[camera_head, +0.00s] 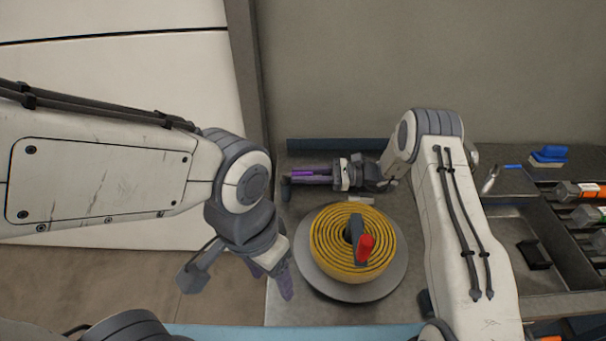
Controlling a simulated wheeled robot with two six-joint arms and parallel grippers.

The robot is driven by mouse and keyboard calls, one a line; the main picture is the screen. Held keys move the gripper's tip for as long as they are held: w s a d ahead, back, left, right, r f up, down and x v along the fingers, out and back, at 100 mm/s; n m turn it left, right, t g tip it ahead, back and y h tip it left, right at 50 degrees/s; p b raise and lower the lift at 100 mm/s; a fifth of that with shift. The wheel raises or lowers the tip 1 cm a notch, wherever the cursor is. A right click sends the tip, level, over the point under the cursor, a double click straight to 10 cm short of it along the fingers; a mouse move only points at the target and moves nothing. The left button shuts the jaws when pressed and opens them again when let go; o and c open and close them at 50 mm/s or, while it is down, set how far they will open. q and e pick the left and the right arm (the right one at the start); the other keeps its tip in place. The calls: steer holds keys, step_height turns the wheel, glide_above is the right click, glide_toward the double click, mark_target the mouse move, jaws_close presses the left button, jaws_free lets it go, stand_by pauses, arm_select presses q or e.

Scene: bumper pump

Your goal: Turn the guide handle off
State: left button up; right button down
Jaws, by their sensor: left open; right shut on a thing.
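A yellow coiled hose (325,250) lies on a round grey plate (335,290). A dark lever with a red end (366,247) stands over the coil's middle. My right gripper (298,176) is behind the coil, pointing left, with its purple fingers shut on a small dark handle-like piece (286,189). The fingers partly hide this piece, and I cannot tell for certain that it is the guide handle. My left gripper (277,282) is open and empty, pointing down just left of the round plate, apart from the hose and lever.
A dark blue bar (330,145) runs along the back wall behind my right gripper. A blue brush (549,155) lies at the back right. Trays with several orange-marked tools (580,190) are at the right. A pale panel (120,70) fills the left.

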steer(key=shift+r, duration=0.1)
stand_by(0.3)
steer(key=shift+s+d+m+t+p, duration=0.1)
steer(key=shift+s+m+t+p, duration=0.1)
steer(key=shift+m+t+p, duration=0.45)
steer(key=shift+s+t, duration=0.2)
steer(key=shift+t, duration=0.45)
steer(key=shift+s+a+m+t+h, duration=0.2)
steer(key=shift+m+t+h, duration=0.1)
steer(key=shift+m+t, duration=0.65)
steer(key=c, duration=0.8)
jaws_free()
steer(key=shift+d, duration=0.15)
